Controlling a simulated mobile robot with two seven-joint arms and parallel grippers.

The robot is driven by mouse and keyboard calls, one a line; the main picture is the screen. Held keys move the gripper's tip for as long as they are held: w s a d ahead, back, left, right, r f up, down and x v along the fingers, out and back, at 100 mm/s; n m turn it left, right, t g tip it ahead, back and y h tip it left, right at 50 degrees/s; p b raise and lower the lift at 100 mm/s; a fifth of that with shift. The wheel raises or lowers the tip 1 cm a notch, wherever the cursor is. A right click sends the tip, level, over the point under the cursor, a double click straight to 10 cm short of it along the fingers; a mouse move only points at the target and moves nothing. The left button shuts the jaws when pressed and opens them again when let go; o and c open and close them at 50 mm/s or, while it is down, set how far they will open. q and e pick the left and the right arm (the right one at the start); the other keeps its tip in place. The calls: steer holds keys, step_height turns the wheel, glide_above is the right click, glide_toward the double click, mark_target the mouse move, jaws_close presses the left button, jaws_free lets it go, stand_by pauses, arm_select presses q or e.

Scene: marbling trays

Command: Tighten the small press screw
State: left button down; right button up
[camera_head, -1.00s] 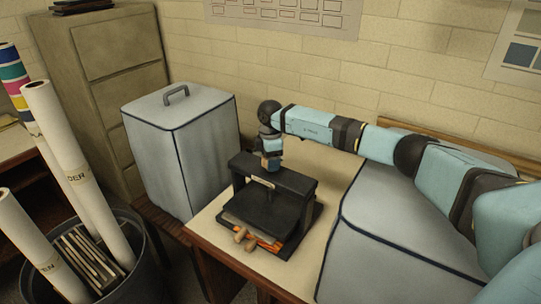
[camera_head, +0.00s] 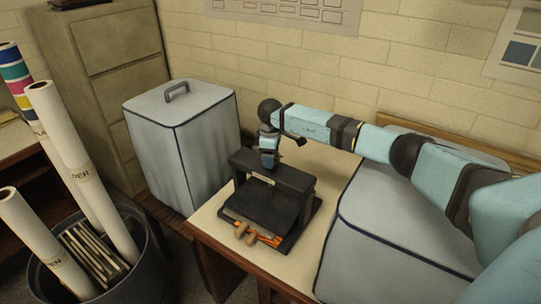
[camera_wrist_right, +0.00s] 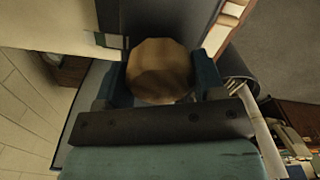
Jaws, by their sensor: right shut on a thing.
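The small press (camera_head: 275,185) is a black frame with a crossbar over a dark flat bed, standing on the table. The press screw's round wooden knob (camera_wrist_right: 160,68) shows in the right wrist view, between the two teal fingers. My right gripper (camera_head: 269,162) comes down from above onto the press crossbar and is shut on this knob. In the head view the gripper hides the knob and most of the screw. The screw's lower end cannot be made out. My left gripper is not in view.
Wooden-handled pieces and something orange (camera_head: 268,239) lie at the press's front edge. A grey covered box (camera_head: 185,140) stands left of the press, another covered block (camera_head: 375,230) to its right. A bin (camera_head: 140,270) with paper rolls is at lower left.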

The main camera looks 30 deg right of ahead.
steer(key=o, duration=0.9)
steer(key=shift+o, duration=0.2)
step_height(320, 180, up, 14)
steer(key=b, duration=0.2)
